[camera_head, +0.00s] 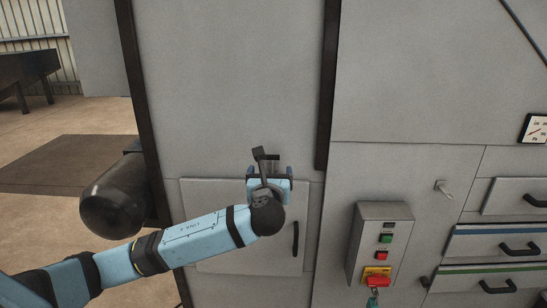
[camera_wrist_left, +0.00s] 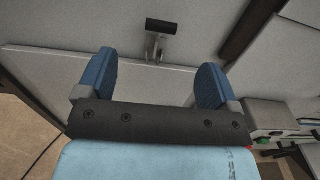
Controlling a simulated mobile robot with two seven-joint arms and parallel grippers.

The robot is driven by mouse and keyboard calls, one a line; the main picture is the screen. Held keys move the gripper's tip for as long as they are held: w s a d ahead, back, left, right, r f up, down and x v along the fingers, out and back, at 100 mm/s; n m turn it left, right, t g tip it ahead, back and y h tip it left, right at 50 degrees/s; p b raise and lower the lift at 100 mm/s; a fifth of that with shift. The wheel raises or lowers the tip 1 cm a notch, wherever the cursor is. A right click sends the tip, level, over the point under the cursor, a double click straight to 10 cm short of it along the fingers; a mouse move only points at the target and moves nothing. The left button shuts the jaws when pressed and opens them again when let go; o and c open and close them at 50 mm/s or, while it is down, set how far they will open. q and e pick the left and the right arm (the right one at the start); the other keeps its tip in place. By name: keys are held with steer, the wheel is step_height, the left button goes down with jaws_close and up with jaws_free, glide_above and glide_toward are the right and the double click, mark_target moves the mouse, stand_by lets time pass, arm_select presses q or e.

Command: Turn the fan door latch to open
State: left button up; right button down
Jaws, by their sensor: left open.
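The fan door latch (camera_wrist_left: 161,27) shows in the left wrist view as a short black bar on a metal stem, at the top edge of a grey door. In the head view the latch (camera_head: 272,157) is a small dark piece just beyond my fingers, partly hidden by my wrist. The grey door (camera_head: 212,250) is largely covered by my arm. My left gripper (camera_head: 270,172) is open, with its blue fingers apart and facing the latch. In the left wrist view the gripper (camera_wrist_left: 152,80) has nothing between its fingers, and the latch lies ahead of them, apart. My right gripper is out of view.
A black pull handle (camera_head: 295,238) is on the door's right side. A control box (camera_head: 380,242) with buttons and a red switch juts out to the right. Drawers (camera_head: 500,243) are at far right. A dark cylinder (camera_head: 115,195) sticks out at left, with open floor beyond.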

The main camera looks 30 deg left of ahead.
mark_target(272, 158)
arm_select(q)
steer(key=p+x, duration=0.1)
steer(key=x, duration=0.8)
steer(key=shift+w, duration=0.4)
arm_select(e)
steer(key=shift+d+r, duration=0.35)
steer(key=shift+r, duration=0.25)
arm_select(q)
steer(key=shift+c, duration=0.2)
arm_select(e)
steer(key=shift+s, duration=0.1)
